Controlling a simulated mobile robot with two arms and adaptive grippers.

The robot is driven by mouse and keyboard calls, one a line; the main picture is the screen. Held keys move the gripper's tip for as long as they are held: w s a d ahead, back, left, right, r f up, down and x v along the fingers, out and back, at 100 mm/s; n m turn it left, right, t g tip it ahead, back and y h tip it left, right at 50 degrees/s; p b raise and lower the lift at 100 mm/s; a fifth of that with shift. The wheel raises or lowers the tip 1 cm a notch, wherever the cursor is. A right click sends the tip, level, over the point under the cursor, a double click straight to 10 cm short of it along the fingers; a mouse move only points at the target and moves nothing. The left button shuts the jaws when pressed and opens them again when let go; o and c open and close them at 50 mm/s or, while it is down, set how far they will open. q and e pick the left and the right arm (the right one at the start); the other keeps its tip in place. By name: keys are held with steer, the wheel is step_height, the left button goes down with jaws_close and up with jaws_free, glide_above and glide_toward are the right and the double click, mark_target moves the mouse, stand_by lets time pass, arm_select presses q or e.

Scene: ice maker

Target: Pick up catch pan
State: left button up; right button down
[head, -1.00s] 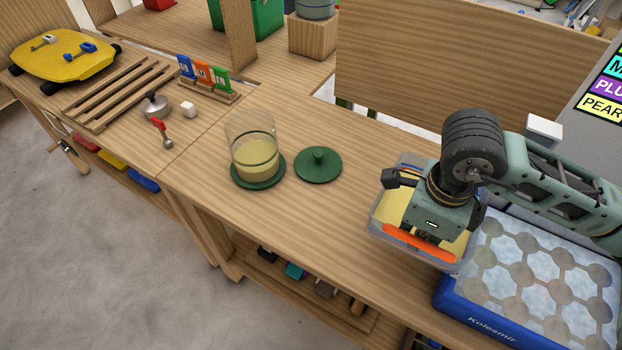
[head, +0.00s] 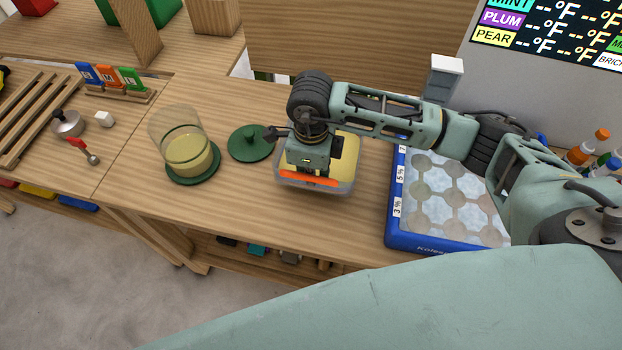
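The catch pan (head: 346,178) appears to be the clear, shallow tray with a yellow inside, in the middle of the head view on the wooden counter. My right gripper (head: 308,172) points down over its left part and hides much of it. The gripper's black finger links stand wide apart. Its fingertips are hidden, so I cannot tell whether they grasp the pan. An orange strip (head: 308,181) shows at the pan's front side, below the gripper. I cannot tell whether the pan is lifted off the counter. My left gripper is not in view.
A green lid (head: 248,144) lies just left of the pan. A clear jar (head: 187,150) of yellowish contents stands on a green base further left. A wooden board (head: 360,40) rises behind.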

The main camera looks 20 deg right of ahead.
mark_target(312, 190)
steer(key=shift+w+f, duration=0.1)
steer(key=shift+w, duration=0.05)
step_height(312, 190, down, 3)
steer(key=shift+f+p, duration=0.1)
steer(key=shift+p, duration=0.75)
steer(key=shift+f, duration=0.25)
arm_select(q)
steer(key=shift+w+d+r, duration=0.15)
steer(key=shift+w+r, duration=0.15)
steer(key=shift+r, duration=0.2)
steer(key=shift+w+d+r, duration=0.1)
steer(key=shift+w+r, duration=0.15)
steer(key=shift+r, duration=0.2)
arm_select(e)
steer(key=shift+f, duration=0.1)
steer(key=shift+f, duration=0.15)
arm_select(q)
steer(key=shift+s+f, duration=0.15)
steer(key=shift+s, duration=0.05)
arm_select(e)
steer(key=c, duration=2)
jaws_free()
